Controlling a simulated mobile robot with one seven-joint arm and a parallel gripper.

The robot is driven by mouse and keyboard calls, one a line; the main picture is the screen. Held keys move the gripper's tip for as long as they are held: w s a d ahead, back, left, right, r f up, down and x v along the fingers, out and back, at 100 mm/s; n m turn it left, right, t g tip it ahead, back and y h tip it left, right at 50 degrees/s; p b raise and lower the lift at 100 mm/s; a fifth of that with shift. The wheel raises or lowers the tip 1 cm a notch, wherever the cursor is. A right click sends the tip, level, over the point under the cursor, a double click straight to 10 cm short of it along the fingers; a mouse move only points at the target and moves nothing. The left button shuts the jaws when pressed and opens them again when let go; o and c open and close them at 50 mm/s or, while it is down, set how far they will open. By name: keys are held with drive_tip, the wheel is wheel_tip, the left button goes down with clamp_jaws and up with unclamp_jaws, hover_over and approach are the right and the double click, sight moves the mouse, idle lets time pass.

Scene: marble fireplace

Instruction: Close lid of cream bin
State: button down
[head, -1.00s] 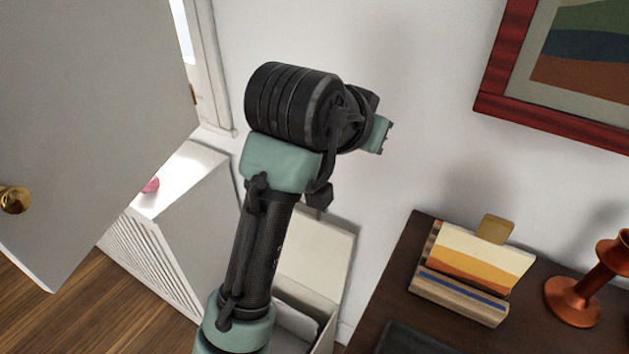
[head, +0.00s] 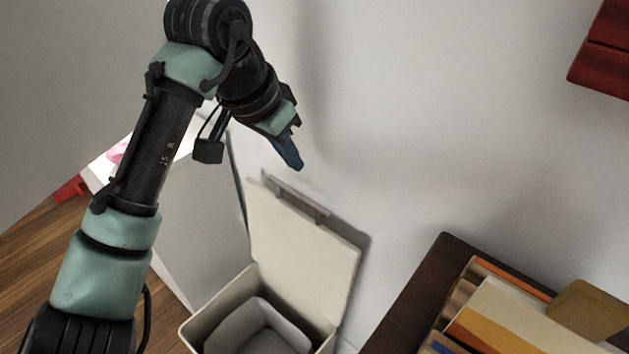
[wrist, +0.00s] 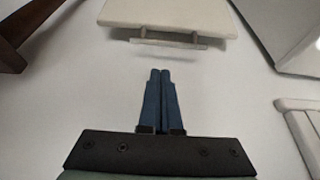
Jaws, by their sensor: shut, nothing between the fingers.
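The cream bin (head: 222,301) stands on the floor against the wall, with a grey inner bucket (head: 256,330) inside. Its lid (head: 300,247) is open and stands up near the wall, with a bar handle (head: 299,200) along its top edge. In the wrist view the lid (wrist: 170,13) is at the top, its handle (wrist: 169,37) facing my fingers. My gripper (head: 298,164) is shut and empty. It is just above the lid's handle edge, apart from it, by the wall. In the wrist view my blue fingertips (wrist: 160,72) are together below the handle.
A white cabinet (head: 203,215) stands left of the bin. A dark wooden table (head: 408,297) with books (head: 500,318) is to the right. A red picture frame (head: 604,55) hangs at upper right. The wall (head: 420,120) between is bare.

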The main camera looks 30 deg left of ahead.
drive_tip(key=b+x, duration=0.3)
drive_tip(key=x, duration=0.6)
drive_tip(key=shift+f+b, duration=0.3)
